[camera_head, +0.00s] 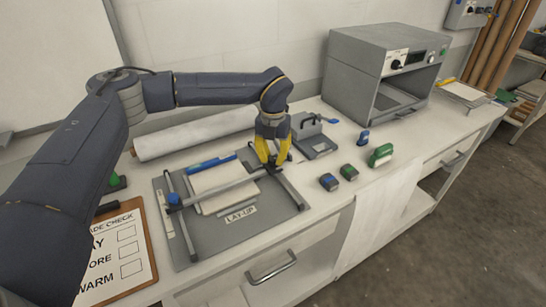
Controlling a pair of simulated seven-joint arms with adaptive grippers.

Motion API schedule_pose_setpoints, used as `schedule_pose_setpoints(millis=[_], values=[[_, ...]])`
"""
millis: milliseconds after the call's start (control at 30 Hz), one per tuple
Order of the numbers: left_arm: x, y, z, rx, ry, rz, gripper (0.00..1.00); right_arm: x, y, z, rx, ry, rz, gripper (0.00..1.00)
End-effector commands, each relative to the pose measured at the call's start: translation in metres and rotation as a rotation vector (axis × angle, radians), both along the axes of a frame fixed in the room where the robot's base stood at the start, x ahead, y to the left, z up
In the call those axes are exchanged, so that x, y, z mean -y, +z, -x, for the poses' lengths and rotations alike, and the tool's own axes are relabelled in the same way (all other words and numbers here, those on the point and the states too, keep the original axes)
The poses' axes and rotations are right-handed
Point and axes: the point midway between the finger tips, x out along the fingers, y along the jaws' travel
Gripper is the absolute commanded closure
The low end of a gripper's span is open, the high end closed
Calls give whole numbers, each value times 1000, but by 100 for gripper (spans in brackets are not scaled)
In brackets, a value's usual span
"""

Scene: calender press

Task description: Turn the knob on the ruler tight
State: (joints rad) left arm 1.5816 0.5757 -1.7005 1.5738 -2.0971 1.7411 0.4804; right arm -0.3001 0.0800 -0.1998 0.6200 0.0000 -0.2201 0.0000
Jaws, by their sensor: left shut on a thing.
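The ruler (225,188) is a grey bar lying across the grey lay-up board (240,234), between two side rails. A blue knob (174,199) shows at its left end. My left gripper (274,164), with yellow fingers, points down over the right end of the ruler. It is shut on what appears to be the knob there, which the fingers mostly hide. How tight that knob is cannot be seen. My right gripper is not in view.
White sheets (222,184) and a blue strip (211,163) lie on the board. A clipboard (124,262) lies at left, a white roll (195,134) behind. A grey machine (383,72) stands at back right.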

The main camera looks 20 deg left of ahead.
Motion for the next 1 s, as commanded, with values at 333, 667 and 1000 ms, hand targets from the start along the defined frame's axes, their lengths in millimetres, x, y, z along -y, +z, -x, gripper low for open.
schedule_pose_setpoints(millis=[333, 667, 1000], values=[[0, 0, -1, 2, -172, -1, 100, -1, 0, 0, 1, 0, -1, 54], [1, 0, -1, 2, -280, 0, 100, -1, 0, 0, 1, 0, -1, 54], [1, 0, 0, 2, -278, 0, 60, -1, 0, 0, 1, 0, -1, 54]])
